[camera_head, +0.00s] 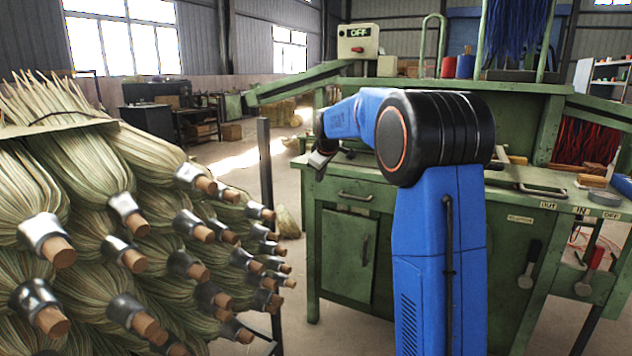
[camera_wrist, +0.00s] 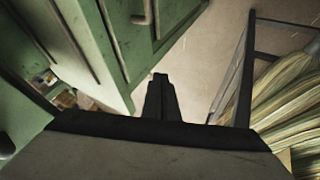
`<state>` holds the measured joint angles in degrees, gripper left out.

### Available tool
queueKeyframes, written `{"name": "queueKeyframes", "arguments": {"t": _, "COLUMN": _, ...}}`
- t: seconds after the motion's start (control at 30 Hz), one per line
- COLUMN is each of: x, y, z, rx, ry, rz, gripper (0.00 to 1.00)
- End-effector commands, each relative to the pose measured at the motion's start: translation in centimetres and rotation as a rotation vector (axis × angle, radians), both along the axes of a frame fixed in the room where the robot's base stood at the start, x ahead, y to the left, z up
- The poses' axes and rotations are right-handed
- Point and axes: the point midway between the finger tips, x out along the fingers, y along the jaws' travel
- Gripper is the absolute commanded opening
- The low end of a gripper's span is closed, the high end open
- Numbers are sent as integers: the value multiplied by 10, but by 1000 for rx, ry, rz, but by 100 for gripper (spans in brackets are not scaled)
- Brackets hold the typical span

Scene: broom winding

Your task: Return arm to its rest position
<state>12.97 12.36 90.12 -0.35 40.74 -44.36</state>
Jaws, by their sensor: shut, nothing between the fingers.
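My blue arm rises in front of the green winding bench (camera_head: 345,245) in the head view, and its forearm points left and away. My gripper (camera_head: 318,165) hangs at the forearm's far end, small and dark, above the gap between the bench and the broom rack. In the wrist view the fingers of my gripper (camera_wrist: 160,82) are together and empty, pointing down toward the floor. The bench's green side (camera_wrist: 110,50) is at the left of that view. Broom straw (camera_wrist: 285,95) shows at its right.
Several bundled brooms (camera_head: 150,200) with wooden handle ends fill the left of the head view. A dark metal post (camera_head: 265,170) stands between them and the bench. A control box (camera_head: 358,42) reads OFF. Bare floor (camera_head: 300,200) shows in the gap.

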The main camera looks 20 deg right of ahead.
Motion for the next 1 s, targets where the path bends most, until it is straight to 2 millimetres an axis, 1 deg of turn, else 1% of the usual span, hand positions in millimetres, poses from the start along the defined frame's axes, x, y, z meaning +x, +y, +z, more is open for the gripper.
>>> {"name": "queueKeyframes", "arguments": {"t": 0.23, "x": -4, "y": 2, "z": 4, "rx": 2, "ry": 0, "rz": -1, "gripper": 0}}
{"name": "queueKeyframes", "arguments": {"t": 0.27, "x": -7, "y": 3, "z": 5, "rx": 4, "ry": 1, "rz": -2, "gripper": 0}}
{"name": "queueKeyframes", "arguments": {"t": 0.37, "x": -23, "y": 13, "z": 9, "rx": 18, "ry": 3, "rz": -13, "gripper": 0}}
{"name": "queueKeyframes", "arguments": {"t": 0.47, "x": -51, "y": 28, "z": 15, "rx": 41, "ry": 8, "rz": -31, "gripper": 0}}
{"name": "queueKeyframes", "arguments": {"t": 0.6, "x": -101, "y": 53, "z": 21, "rx": 84, "ry": 19, "rz": -67, "gripper": 0}}
{"name": "queueKeyframes", "arguments": {"t": 0.67, "x": -122, "y": 63, "z": 22, "rx": 102, "ry": 25, "rz": -82, "gripper": 0}}
{"name": "queueKeyframes", "arguments": {"t": 0.8, "x": -173, "y": 84, "z": 22, "rx": 142, "ry": 38, "rz": -120, "gripper": 0}}
{"name": "queueKeyframes", "arguments": {"t": 0.87, "x": -195, "y": 93, "z": 21, "rx": 160, "ry": 43, "rz": -136, "gripper": 0}}
{"name": "queueKeyframes", "arguments": {"t": 1.0, "x": -247, "y": 112, "z": 14, "rx": 198, "ry": 59, "rz": -173, "gripper": 0}}
